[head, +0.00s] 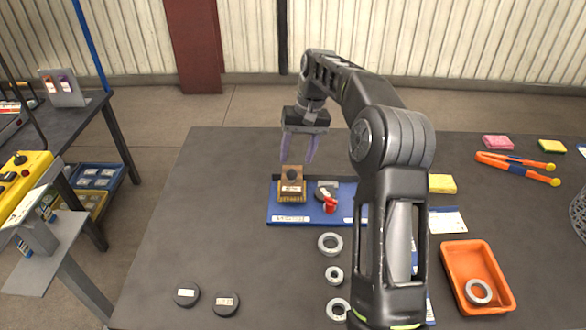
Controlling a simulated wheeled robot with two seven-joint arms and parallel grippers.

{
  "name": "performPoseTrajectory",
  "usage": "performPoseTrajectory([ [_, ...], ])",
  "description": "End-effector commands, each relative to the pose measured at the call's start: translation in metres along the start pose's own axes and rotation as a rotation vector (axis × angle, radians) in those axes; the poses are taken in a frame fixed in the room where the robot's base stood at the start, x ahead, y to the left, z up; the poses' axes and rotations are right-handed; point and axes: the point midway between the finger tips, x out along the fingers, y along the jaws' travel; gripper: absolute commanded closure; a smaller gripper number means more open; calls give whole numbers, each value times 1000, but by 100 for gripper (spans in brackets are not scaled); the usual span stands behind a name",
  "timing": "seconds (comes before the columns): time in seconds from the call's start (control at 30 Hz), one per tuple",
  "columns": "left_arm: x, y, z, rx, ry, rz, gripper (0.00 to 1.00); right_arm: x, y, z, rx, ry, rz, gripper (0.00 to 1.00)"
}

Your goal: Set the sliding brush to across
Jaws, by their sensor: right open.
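The sliding brush is probably the brown block (291,188) with a dark knob on top and a yellow lower part, at the left of a blue board (277,209) on the dark table. It carries a small white label. My right gripper (298,160) points down just above and behind the block, its two pale purple fingers apart and nothing seen between them. I cannot tell whether a fingertip touches the block. My right arm hides the right part of the board. My left gripper is not in view.
A red-handled fitting (329,206) sits on the board beside the block. Grey rings (330,243) and black discs (187,294) lie in front. An orange tray (449,272) holding a ring, and orange-handled tongs (516,166), are to the right.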

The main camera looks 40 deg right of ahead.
Motion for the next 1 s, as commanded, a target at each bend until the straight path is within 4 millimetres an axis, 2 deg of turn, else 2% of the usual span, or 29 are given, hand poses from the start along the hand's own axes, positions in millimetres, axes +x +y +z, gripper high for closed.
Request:
performPoseTrajectory([
  [0.2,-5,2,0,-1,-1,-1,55,34,0,1,0,-4,0,48],
  [0.33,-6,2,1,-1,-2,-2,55,50,0,1,0,-3,1,48],
  [0.47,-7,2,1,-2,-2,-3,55,57,0,1,0,-2,1,48],
  [0.7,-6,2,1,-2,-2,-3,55,57,0,0,0,-1,1,48],
  [1.0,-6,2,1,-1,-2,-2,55,57,0,0,0,0,0,73],
])
